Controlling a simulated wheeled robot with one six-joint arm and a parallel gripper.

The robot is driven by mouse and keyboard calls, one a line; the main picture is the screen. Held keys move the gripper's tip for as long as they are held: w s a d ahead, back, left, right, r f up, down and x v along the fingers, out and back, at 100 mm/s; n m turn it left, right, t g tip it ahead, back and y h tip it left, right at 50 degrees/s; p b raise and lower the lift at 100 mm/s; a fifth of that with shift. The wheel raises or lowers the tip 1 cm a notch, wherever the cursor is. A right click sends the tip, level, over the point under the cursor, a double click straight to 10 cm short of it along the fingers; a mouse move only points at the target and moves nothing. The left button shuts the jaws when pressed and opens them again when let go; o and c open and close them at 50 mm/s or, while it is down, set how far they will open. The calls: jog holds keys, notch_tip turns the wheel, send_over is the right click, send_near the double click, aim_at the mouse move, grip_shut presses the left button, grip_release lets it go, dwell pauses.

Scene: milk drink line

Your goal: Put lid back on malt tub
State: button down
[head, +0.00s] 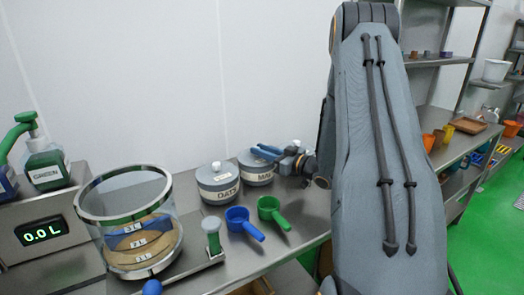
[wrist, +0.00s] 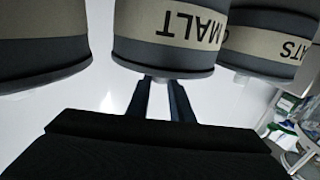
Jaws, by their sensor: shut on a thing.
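The malt tub (head: 256,177) is a round grey tub with a cream label band, standing on the steel counter by the wall. It fills the top middle of the wrist view (wrist: 175,22), upside down, with MALT readable. Its dark grey lid (wrist: 163,66) is on the tub's rim, with no clear gap showing. My gripper (head: 266,151) is at the top of the lid, its blue fingers shut on the lid's knob. In the wrist view the fingertips (wrist: 160,85) are partly hidden behind the lid's edge.
The oats tub (head: 217,191) stands close on the left. Another similar tub (wrist: 40,40) is on the other side in the wrist view. Blue (head: 240,217) and green (head: 269,208) scoops lie in front. A clear container (head: 101,219) stands far left. The wall is close behind.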

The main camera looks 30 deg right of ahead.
dwell(0.3)
jog(key=c, duration=1)
grip_release()
notch_tip(320, 180, up, 7)
jog(key=p, duration=0.4)
jog(key=shift+p, duration=0.4)
jog(key=shift+c, duration=0.2)
grip_shut()
dwell(0.8)
